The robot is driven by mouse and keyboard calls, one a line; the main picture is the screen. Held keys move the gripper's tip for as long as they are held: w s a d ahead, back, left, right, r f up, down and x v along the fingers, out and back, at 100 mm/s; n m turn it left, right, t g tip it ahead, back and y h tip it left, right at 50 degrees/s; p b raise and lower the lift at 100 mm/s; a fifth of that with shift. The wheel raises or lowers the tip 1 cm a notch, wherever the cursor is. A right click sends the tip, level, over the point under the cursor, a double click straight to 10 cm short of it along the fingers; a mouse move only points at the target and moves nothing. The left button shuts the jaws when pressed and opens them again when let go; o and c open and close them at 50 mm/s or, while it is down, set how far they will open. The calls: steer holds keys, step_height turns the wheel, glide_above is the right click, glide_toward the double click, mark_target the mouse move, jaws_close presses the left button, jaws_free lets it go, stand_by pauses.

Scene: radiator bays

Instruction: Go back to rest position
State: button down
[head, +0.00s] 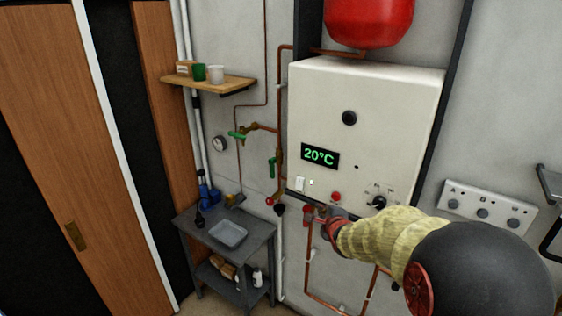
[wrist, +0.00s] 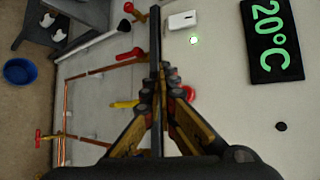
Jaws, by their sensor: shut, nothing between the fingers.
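My gripper (head: 326,222) is in front of the lower edge of the white boiler (head: 393,100), reaching in from the right. In the wrist view my gripper (wrist: 160,80) has its two fingers together with nothing between them. The fingers point toward the boiler's lower front and partly cover a red button (wrist: 188,94). A white switch (wrist: 183,20) and a small lit green light (wrist: 194,40) are beside the fingertips. I cannot tell whether the fingertips touch the boiler.
The display (head: 320,156) reads 20°C. A black knob (head: 378,202) is near my arm. Copper pipes (head: 308,268) run below the boiler. A grey table (head: 258,229) with a tray (head: 228,234) stands left. A blue bowl (wrist: 20,71) is on the floor.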

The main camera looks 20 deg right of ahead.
steer(key=s+f+n+g, duration=0.6)
steer(key=s+f+n, duration=0.3)
steer(key=s+n, duration=0.15)
steer(key=s+a+f+n+y+b, duration=0.1)
steer(key=s+a+f+n+b, duration=0.3)
steer(key=s+b, duration=0.4)
steer(key=s+a+f+n+y+b, duration=0.1)
steer(key=s+a+f+n+b, duration=0.3)
steer(key=s+a+b, duration=0.3)
steer(key=s+a+f+n+g+b, duration=0.1)
steer(key=s+a+f+n+b, duration=0.3)
steer(key=s+b, duration=0.7)
steer(key=a+n+b, duration=0.1)
steer(key=a+b, duration=0.1)
steer(key=b, duration=0.1)
steer(key=shift+s+a+f+y, duration=0.2)
steer(key=shift+a+y, duration=0.05)
steer(key=shift+y, duration=0.15)
steer(key=shift+n, duration=0.25)
